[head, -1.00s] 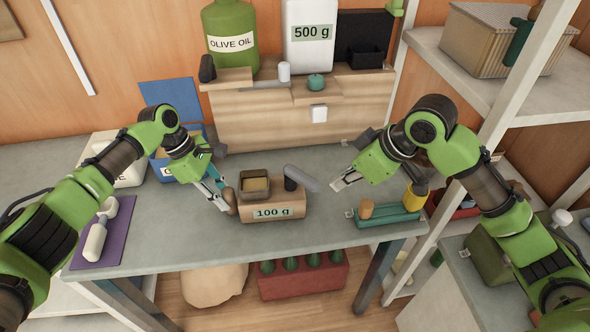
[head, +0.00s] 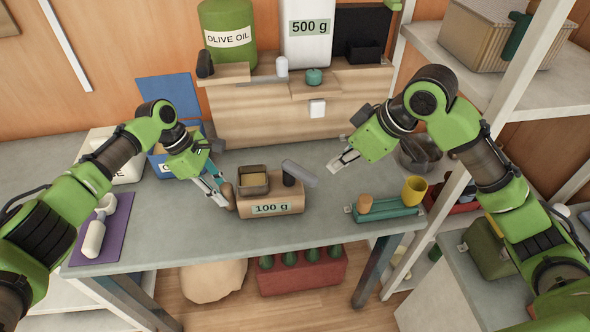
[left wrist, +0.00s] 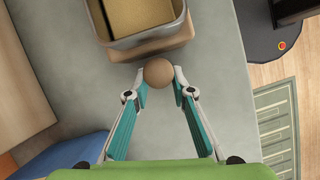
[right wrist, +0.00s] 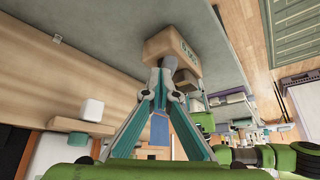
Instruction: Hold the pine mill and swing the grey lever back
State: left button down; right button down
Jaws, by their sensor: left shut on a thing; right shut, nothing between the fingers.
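The pine mill (head: 285,207) is a light wood block with a "100 g" label and an open metal hopper (head: 254,182) on top. It also shows in the right wrist view (right wrist: 172,42). Its grey lever (head: 301,173) points to the right and back from a dark pivot. My left gripper (head: 227,202) is shut on a round brown knob (left wrist: 158,72) at the mill's left side. My right gripper (head: 343,163) is shut and empty, to the right of the lever's end and apart from it in the head view.
A teal tray (head: 388,213) with a yellow cup (head: 414,190) and a wooden peg stands at the table's right front. A metal pot (head: 420,152) stands behind it. A wooden shelf unit (head: 250,112) lines the back. A purple mat (head: 113,240) lies at left.

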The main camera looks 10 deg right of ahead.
aim_at(310, 176)
jog(key=shift+w+a+r+g+h, duration=0.8)
jog(key=shift+w+r+g+h, duration=0.25)
jog(key=shift+w, duration=1.95)
notch_tip(310, 176, down, 9)
jog(key=shift+s, duration=0.1)
jog(key=shift+s+a, duration=0.85)
jog(key=shift+a, duration=0.2)
jog(key=shift+s+a, duration=0.8)
jog(key=shift+a, duration=0.25)
jog(key=shift+w+d, duration=0.1)
jog(key=shift+d, duration=0.05)
